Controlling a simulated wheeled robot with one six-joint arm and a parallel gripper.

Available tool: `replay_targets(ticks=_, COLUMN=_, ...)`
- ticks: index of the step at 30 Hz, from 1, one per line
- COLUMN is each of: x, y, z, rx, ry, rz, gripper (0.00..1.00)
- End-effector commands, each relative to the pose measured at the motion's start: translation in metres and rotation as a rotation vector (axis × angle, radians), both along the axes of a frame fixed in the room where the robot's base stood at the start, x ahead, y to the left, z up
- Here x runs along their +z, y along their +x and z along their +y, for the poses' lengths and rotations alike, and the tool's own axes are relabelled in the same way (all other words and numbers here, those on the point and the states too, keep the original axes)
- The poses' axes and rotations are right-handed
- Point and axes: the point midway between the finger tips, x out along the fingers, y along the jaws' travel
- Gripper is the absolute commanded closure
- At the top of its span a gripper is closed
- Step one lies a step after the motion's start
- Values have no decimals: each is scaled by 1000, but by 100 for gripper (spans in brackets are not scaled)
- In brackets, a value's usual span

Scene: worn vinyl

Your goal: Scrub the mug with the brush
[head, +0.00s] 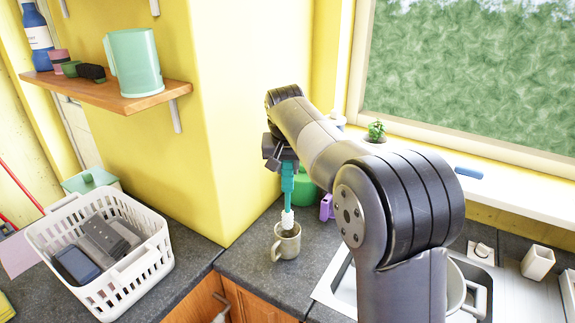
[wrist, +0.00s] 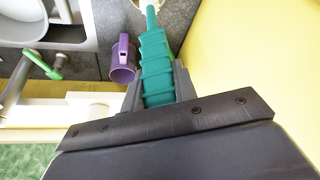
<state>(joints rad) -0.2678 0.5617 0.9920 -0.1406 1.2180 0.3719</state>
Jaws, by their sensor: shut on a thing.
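My gripper (head: 286,166) is shut on the teal handle of a brush (head: 287,188) and holds it upright, white bristles down. It also shows in the wrist view (wrist: 158,88) with the ribbed teal handle (wrist: 154,58) between its fingers. A beige mug (head: 286,243) stands upright on the dark counter right below the brush. The white brush head is at the mug's mouth; its lower end is hidden by the rim or inside, I cannot tell how deep. A purple mug (wrist: 123,62) stands nearby, and its edge shows in the head view (head: 327,207).
A white basket (head: 150,262) with dark items stands left on the counter. A green item (head: 304,186) is behind the brush, by the yellow wall. The sink (head: 340,285) is to the right, partly behind my arm. A wall shelf (head: 110,98) holds a green pitcher (head: 134,62).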

Motion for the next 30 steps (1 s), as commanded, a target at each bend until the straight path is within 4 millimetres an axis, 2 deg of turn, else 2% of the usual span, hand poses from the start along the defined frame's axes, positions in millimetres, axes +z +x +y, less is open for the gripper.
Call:
replay_targets(ticks=1, x=-7, y=0, z=0, rx=0, ry=0, rz=0, gripper=96)
replay_targets(ticks=15, x=-45, y=0, z=0, rx=0, ry=0, rz=1, gripper=96)
replay_targets(ticks=30, x=-79, y=0, z=0, rx=0, ry=0, rz=0, gripper=96)
